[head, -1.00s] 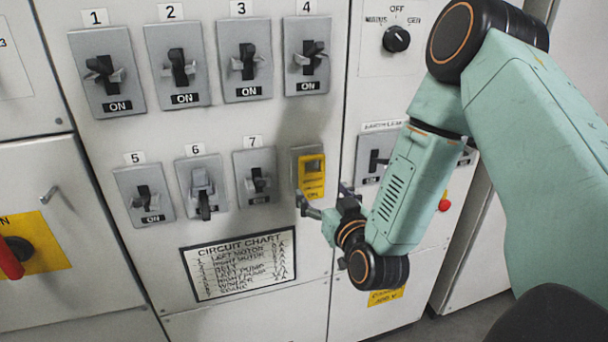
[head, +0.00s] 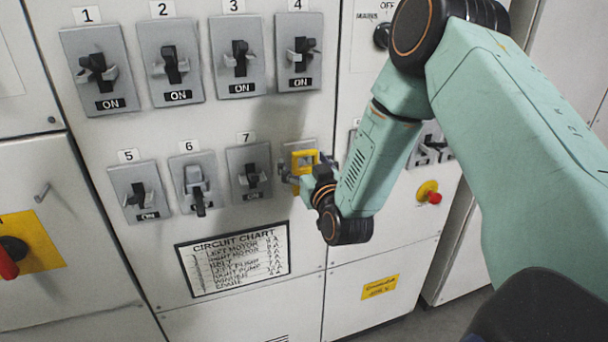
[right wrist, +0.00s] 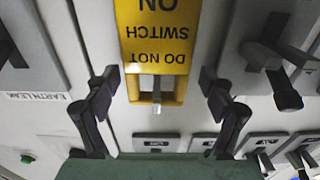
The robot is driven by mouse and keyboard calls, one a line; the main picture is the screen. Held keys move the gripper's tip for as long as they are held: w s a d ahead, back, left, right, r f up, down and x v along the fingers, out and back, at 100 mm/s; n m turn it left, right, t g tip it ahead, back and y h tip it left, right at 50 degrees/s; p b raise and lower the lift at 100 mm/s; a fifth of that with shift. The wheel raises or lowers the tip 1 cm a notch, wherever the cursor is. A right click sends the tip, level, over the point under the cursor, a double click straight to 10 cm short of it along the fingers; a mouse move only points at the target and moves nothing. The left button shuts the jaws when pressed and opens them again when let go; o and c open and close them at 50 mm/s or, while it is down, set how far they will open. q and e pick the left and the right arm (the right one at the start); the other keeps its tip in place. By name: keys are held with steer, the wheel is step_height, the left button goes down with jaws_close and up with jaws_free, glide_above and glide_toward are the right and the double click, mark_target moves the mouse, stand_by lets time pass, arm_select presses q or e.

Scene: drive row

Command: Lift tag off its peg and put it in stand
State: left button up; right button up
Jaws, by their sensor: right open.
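The yellow tag (head: 304,158) hangs at the panel right of switch 7, partly hidden by my right gripper (head: 308,168). In the right wrist view the tag (right wrist: 158,45) appears upside down, reading "DO NOT SWITCH ON". Its window end points down the picture, and a grey lever or peg (right wrist: 156,90) shows in the window. My right gripper (right wrist: 158,78) is open, one finger on each side of the tag's window end, with gaps on both sides. I cannot make out a stand in either view. My left gripper is not in view.
Switches with levers stand out around the tag, such as switch 7 (head: 250,178) and switch 4 (head: 299,55). A circuit chart (head: 233,260) is below. A bare hook (head: 42,193) and a red handle (head: 8,262) are at the left. A red knob (head: 430,195) is at the right.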

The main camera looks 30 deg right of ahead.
steer(key=shift+w+d+f, duration=0.1)
steer(key=shift+d+f, duration=0.05)
steer(key=shift+d, duration=0.1)
steer(key=shift+c, duration=1.1)
steer(key=shift+a, duration=0.2)
steer(key=c, duration=0.6)
steer(key=shift+d, duration=0.15)
steer(key=c, duration=0.4)
steer(key=shift+c, duration=0.3)
